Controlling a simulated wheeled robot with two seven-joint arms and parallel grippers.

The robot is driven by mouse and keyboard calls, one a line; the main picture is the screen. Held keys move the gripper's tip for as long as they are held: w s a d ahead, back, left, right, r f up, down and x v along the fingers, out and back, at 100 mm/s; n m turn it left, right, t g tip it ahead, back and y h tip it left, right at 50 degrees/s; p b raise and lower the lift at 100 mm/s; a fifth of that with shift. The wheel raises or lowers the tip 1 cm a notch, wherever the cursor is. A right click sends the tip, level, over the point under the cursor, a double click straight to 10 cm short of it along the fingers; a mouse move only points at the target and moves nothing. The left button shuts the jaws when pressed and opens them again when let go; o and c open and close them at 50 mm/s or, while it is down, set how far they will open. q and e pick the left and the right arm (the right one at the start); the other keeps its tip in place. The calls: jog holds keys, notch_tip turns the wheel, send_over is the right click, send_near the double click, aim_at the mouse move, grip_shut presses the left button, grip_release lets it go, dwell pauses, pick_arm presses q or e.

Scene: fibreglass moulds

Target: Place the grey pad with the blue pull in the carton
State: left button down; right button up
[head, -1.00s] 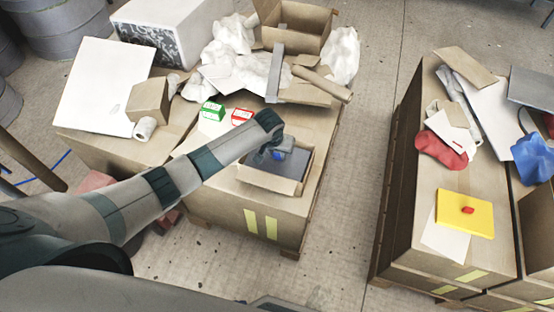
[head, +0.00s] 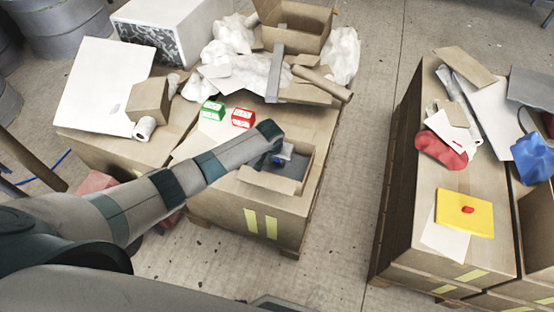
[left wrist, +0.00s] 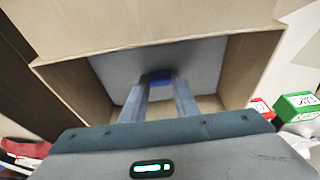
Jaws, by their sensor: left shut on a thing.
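The open carton (head: 268,182) stands on the near end of the large box in the middle. The grey pad (left wrist: 198,60) is inside it, below the rim; in the head view most of it is hidden by the carton wall and my arm. My left gripper (head: 281,156) reaches down into the carton, its fingers shut on the blue pull (left wrist: 158,76). In the left wrist view the carton walls (left wrist: 262,62) surround the pad. Whether the pad touches the carton floor I cannot tell. My right gripper is out of view.
A green-and-white box (head: 212,110) and a red-and-white box (head: 242,118) stand just behind my left forearm. Cardboard and crumpled wrapping (head: 235,75) fill the back. A yellow pad with a red pull (head: 465,213) lies on the right stack, across a clear floor aisle.

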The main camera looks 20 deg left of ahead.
pick_arm(q)
jog(key=shift+f, duration=0.1)
jog(key=c, duration=1.4)
grip_release()
jog(key=v, duration=1.2)
